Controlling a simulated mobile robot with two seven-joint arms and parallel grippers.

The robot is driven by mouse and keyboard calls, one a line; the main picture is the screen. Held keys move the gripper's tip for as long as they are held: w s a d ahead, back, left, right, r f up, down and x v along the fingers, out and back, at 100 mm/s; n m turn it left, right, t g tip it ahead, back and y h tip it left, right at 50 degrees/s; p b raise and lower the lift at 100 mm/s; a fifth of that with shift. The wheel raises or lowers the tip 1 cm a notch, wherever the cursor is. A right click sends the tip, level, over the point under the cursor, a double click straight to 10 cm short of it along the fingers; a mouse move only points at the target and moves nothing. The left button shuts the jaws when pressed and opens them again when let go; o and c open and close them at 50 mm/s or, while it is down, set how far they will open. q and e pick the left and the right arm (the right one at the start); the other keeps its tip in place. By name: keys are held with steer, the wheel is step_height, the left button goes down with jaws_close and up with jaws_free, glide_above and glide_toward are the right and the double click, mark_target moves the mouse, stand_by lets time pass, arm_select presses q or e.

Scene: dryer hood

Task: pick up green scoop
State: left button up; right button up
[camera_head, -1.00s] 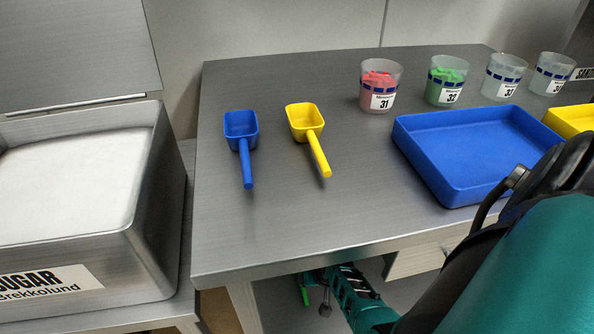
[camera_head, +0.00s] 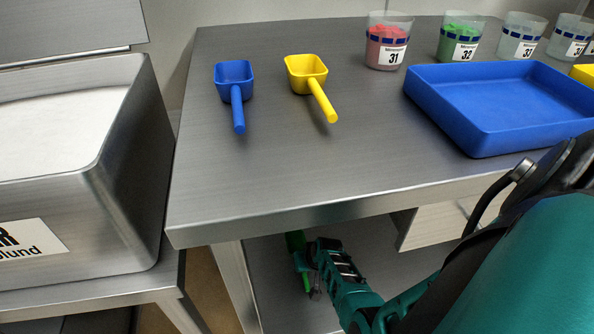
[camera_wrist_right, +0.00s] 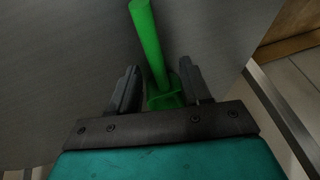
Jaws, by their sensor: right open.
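The green scoop (camera_head: 295,242) is on the lower shelf under the table in the head view, partly hidden by my right gripper (camera_head: 308,270). In the right wrist view, the green scoop (camera_wrist_right: 149,42) has its long part running up the picture, with a wider green part between the jaw bases. My right gripper (camera_wrist_right: 160,84) is open, with one dark finger on each side of the scoop. I cannot tell whether either finger touches it. My left gripper is not in view.
The table (camera_head: 270,180) overhangs the lower shelf (camera_head: 265,285), and a table leg (camera_head: 236,285) stands left of my gripper. On top are a blue scoop (camera_head: 235,85), a yellow scoop (camera_head: 308,75), a blue tray (camera_head: 500,95) and several cups. A sugar bin (camera_head: 125,190) stands left.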

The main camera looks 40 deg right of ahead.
steer(key=shift+f, duration=0.15)
jaws_close()
stand_by(0.4)
